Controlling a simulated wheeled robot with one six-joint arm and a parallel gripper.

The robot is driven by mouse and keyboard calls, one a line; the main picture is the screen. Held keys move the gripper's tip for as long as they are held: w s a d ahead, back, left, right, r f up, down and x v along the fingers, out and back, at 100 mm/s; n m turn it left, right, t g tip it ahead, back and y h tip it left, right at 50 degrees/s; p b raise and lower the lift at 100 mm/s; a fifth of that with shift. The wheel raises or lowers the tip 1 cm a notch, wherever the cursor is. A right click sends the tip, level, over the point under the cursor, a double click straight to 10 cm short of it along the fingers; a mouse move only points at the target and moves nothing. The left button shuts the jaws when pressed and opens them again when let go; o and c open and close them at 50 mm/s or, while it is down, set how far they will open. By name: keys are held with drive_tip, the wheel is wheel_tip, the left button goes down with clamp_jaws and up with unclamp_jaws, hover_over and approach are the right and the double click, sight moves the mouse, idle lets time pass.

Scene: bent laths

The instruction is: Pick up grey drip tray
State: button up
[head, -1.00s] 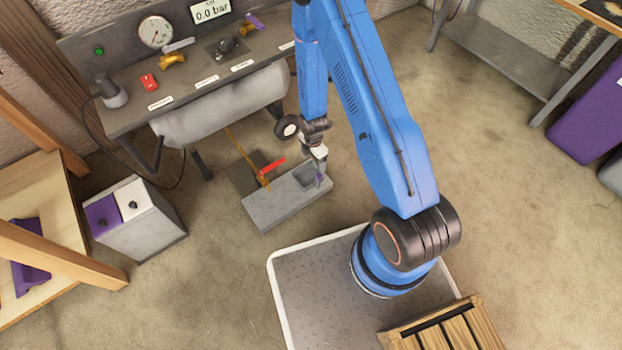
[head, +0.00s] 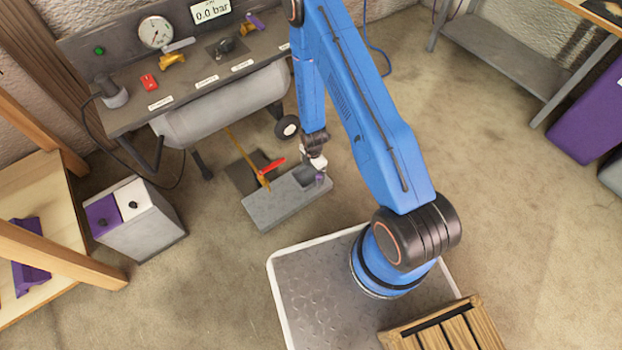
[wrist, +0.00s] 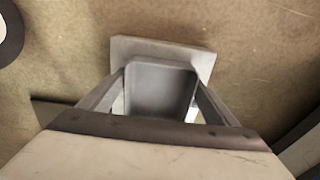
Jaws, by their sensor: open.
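The grey drip tray (head: 307,180), a small open-topped box, sits at the right end of a pale grey block on the floor. My gripper (head: 317,172) is right over it and hides part of it. In the wrist view the tray (wrist: 160,78) lies between the two fingers of my gripper (wrist: 158,92), one at its left side and one at its right. The fingers are open. I cannot tell whether they touch the tray's walls.
The grey block (head: 268,208) carries the tray. A red-handled valve (head: 270,166) on an orange pipe stands close to the left, over a dark plate (head: 240,177). The tank (head: 222,108) and a wheel (head: 287,127) are behind. Floor to the right is clear.

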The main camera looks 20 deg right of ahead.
drive_tip(key=c, duration=0.8)
drive_tip(key=shift+r, duration=0.15)
